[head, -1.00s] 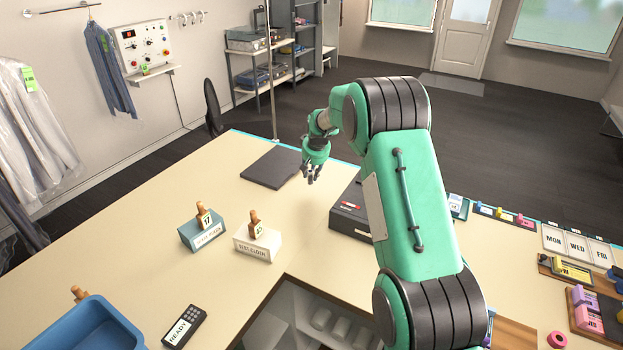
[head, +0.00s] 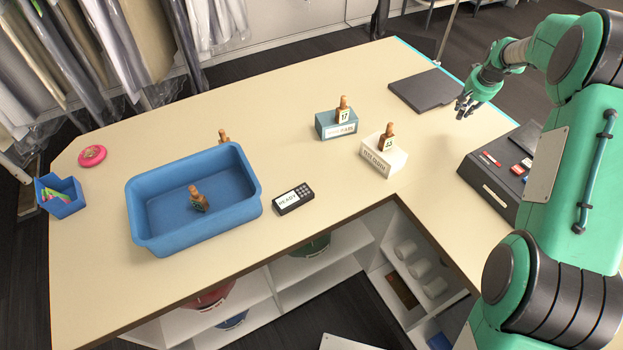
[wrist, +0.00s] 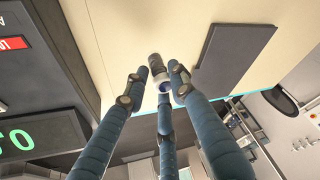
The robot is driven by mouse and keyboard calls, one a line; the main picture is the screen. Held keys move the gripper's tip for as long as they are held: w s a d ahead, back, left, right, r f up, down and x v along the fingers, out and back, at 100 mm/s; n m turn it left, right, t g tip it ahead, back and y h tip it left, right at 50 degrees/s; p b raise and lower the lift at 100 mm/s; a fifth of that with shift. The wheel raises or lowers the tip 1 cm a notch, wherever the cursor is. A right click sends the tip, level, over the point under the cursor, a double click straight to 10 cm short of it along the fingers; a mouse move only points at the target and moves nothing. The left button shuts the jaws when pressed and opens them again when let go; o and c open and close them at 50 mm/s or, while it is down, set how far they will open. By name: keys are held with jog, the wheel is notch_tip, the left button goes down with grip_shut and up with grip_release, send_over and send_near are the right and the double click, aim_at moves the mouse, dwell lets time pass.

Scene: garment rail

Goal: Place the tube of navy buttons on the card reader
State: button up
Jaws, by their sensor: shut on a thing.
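The card reader (head: 293,198) is a small dark handset with a keypad and a lit screen reading READY. It lies on the counter in the head view, just right of the blue tub. My gripper (head: 467,106) is far from it, above the counter's right end near a dark flat pad. In the wrist view my gripper (wrist: 160,84) has its three fingertips closed around a small dark grey tube (wrist: 155,66) with a paler end. This appears to be the tube of navy buttons; its contents are too small to make out.
A blue tub (head: 145,215) holds a wooden tagged piece. Teal (head: 325,125) and white (head: 375,160) blocks with tagged pieces stand right of the card reader. The dark pad (head: 427,90) and a dark box (head: 490,172) flank my gripper. The counter's middle is mostly clear.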

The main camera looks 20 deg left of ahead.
aim_at(464, 107)
notch_tip(464, 107, up, 11)
jog(key=s+a+r+n+g+y, duration=0.25)
jog(key=s+a+n, duration=0.75)
jog(key=s+a, duration=1.9)
jog(key=s+a+f+n+g+y, duration=0.1)
jog(key=s+a+n, duration=0.25)
jog(key=s, duration=0.55)
jog(key=s+a+f+n+g, duration=0.15)
jog(key=s+a, duration=0.25)
jog(key=s, duration=0.6)
jog(key=s+a+f+n+y, duration=0.1)
jog(key=s+a+n, duration=0.3)
jog(key=s, duration=0.5)
notch_tip(464, 107, down, 12)
jog(key=shift+f+m, duration=0.15)
jog(key=shift+m, duration=0.15)
jog(key=shift+w+h, duration=0.2)
jog(key=shift+h, duration=0.05)
